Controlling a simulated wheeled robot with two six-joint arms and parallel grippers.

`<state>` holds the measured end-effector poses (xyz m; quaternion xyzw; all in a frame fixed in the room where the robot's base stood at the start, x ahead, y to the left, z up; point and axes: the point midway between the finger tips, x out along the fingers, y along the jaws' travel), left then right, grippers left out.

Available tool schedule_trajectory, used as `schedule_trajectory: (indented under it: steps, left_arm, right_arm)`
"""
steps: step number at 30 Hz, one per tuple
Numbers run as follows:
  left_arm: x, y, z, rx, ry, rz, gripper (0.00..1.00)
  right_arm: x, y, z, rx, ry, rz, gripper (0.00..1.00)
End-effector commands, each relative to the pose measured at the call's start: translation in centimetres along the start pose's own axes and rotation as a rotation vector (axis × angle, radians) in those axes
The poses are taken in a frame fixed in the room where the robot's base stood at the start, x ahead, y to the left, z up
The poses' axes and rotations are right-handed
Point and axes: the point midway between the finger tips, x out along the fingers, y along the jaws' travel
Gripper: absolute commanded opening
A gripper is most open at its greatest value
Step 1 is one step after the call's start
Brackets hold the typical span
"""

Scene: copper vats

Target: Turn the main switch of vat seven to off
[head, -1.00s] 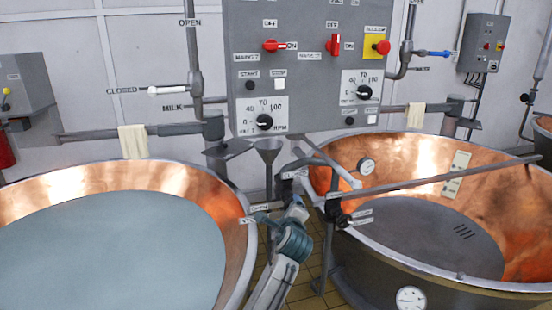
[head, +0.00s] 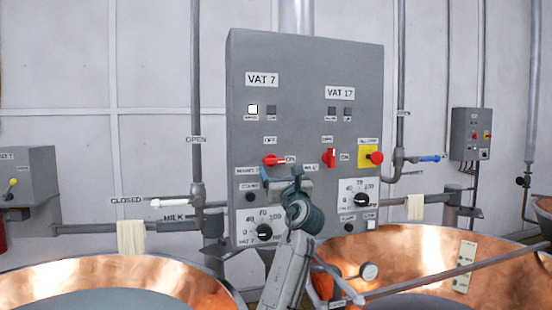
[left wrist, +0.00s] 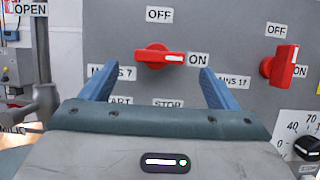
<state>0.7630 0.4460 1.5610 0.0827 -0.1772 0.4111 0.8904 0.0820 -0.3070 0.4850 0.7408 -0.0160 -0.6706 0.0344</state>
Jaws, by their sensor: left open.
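The red main switch of vat seven (head: 273,160) is on the left of the grey panel (head: 305,75). It also shows in the left wrist view (left wrist: 158,56), lying sideways with its white mark toward the ON label (left wrist: 200,59). The OFF label (left wrist: 159,14) is above it. My left gripper (head: 289,172) is in front of the panel, just below and right of the switch in the head view. In the left wrist view its open blue fingers (left wrist: 156,86) stand left and right below the switch, with nothing between them. My right gripper is not in view.
The red vat 17 switch (head: 330,158) is to the right, its handle upright. A red stop button on a yellow plate (head: 370,157) is farther right. Dials (head: 264,232) sit below. Copper vats (head: 120,275) stand in front. A white valve handle (head: 168,204) is left.

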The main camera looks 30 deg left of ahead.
Motion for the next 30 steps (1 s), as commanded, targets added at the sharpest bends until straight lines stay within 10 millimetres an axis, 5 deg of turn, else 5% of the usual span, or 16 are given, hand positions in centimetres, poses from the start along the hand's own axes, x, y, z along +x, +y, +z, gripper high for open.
schedule_trajectory:
  steps: [9,20,27,30]
  left_arm:
    - [4.7,-0.1,0.1,0.001,0.002,0.000,0.82]
    - [5.2,0.0,-0.1,-0.001,0.001,-0.001,0.82]
    - [5.2,0.0,-0.1,-0.002,0.001,-0.001,0.39]
    - [5.2,0.0,-0.1,-0.002,0.001,-0.001,0.37]
  right_arm:
    - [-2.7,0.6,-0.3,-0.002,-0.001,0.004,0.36]
    - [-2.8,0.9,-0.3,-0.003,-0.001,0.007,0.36]
    - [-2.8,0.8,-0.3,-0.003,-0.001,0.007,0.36]
    - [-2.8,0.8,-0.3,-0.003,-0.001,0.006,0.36]
